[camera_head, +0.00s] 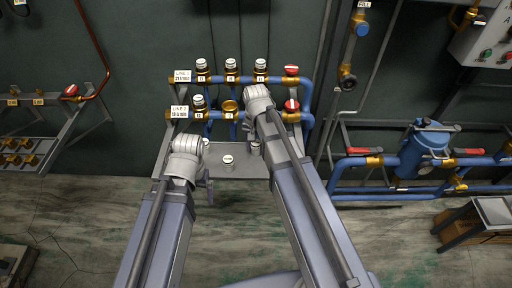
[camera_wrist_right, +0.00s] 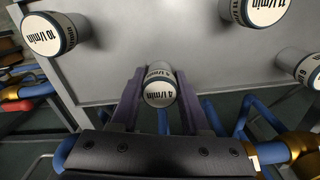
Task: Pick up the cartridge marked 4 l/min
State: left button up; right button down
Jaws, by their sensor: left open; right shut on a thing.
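In the right wrist view the cartridge marked 4 l/min (camera_wrist_right: 159,92), with a white top and a dark ring, sits between the two purple fingers of my right gripper (camera_wrist_right: 157,84), which is shut on it. In the head view my right wrist (camera_head: 259,97) is in front of the valve manifold, and its fingers and the cartridge are hidden. Whether the cartridge touches the grey shelf (camera_wrist_right: 110,75) is hard to tell. My left gripper (camera_head: 207,188) is open and empty at the shelf's left front.
Other cartridges stand around: one marked 10 l/min (camera_wrist_right: 46,34), one marked 11 l/min (camera_wrist_right: 262,8), and one at the right edge (camera_wrist_right: 309,69). One shows mid-shelf (camera_head: 228,162). Blue pipes with labelled valves (camera_head: 231,79) rise behind the shelf. A blue filter housing (camera_head: 424,147) stands right.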

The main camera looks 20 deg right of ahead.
jog(key=shift+r, duration=0.1)
notch_tip(320, 180, up, 10)
jog(key=p, duration=1)
